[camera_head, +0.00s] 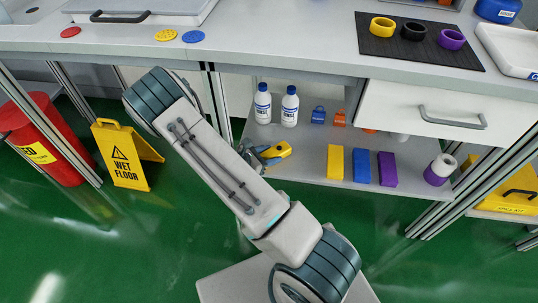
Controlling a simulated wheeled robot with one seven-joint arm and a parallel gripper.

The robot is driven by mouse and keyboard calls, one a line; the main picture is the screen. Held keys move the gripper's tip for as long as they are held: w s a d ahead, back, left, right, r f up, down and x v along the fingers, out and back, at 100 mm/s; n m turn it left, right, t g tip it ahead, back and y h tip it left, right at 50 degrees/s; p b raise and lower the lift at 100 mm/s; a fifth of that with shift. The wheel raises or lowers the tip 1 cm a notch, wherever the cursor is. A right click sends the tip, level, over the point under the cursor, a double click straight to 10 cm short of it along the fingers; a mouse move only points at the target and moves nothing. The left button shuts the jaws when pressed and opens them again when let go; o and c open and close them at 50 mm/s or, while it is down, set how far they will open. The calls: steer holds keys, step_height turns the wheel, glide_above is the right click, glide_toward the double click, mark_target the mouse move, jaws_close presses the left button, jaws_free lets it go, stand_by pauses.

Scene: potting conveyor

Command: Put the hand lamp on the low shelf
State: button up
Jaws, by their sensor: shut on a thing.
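The hand lamp (278,151) is yellow with dark parts. My gripper (264,153), partly hidden behind my own arm, is shut on it. The lamp is at the left end of the low shelf (306,162), in front of the bottles and left of the yellow block. I cannot tell whether the lamp touches the shelf or is held above it.
On the shelf stand two white bottles (290,106), a blue padlock (318,115), an orange padlock (340,118), yellow (335,162), blue (361,166) and purple (387,169) blocks, and a white-and-purple roll (439,170). The worktop (290,50) and drawer (422,115) overhang it.

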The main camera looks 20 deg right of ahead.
steer(key=shift+f, duration=0.2)
steer(key=o, duration=1.1)
steer(key=shift+r, duration=0.1)
steer(key=shift+r, duration=0.1)
steer(key=shift+a+r, duration=0.15)
steer(key=shift+r, duration=0.05)
steer(key=p+v, duration=0.3)
steer(key=v, duration=0.8)
steer(key=s+r+m+y, duration=0.6)
steer(key=s+r+m, duration=0.2)
steer(key=r+m, duration=0.2)
steer(key=s+r+m+g+y, duration=0.1)
steer(key=s+r+m+y, duration=0.6)
steer(key=r, duration=0.8)
steer(key=s+m, duration=0.2)
steer(key=m, duration=0.1)
steer(key=shift+a, duration=0.2)
steer(key=shift+w, duration=0.1)
